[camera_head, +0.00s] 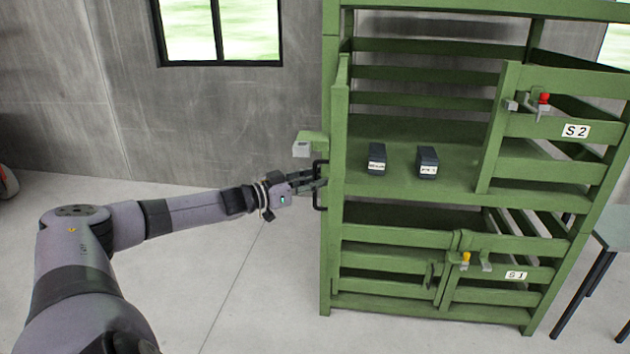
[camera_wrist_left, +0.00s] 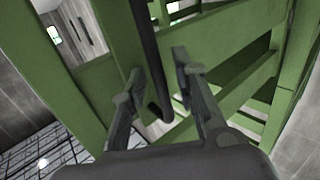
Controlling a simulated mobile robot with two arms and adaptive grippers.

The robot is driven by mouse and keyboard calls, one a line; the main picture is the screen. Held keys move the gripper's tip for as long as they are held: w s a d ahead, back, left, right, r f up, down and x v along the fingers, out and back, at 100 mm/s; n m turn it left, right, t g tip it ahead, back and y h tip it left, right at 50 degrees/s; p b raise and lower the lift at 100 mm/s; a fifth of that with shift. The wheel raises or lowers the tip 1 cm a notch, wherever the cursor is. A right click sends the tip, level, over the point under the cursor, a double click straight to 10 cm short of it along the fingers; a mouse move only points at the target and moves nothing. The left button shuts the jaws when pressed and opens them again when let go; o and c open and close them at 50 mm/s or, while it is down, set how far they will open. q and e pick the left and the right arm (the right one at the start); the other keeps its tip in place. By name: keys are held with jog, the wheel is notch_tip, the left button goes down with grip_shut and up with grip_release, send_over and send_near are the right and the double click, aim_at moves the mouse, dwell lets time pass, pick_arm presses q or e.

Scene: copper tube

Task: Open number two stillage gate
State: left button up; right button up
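The upper stillage level carries the label S2 (camera_head: 576,131). Its left gate leaf (camera_head: 340,130) is swung outward and seen nearly edge-on, with a black handle (camera_head: 317,186) on it. The right gate leaf (camera_head: 550,160) stands across the right part of the front, with a red-knobbed latch (camera_head: 543,98). My left gripper (camera_head: 322,177) is at the handle. In the left wrist view its fingers (camera_wrist_left: 160,88) are apart, with the dark handle bar (camera_wrist_left: 146,50) running between them. Contact cannot be told. My right gripper is not in view.
Two dark boxes (camera_head: 376,159) (camera_head: 427,162) stand on the upper shelf. The lower S1 gate (camera_head: 400,262) is shut, with a yellow-knobbed latch (camera_head: 466,259). A table (camera_head: 612,228) stands at the right. The floor left of the stillage is clear.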

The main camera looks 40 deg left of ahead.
pick_arm(q)
jog(key=shift+s, duration=0.1)
jog(key=v, duration=1.2)
dwell(0.7)
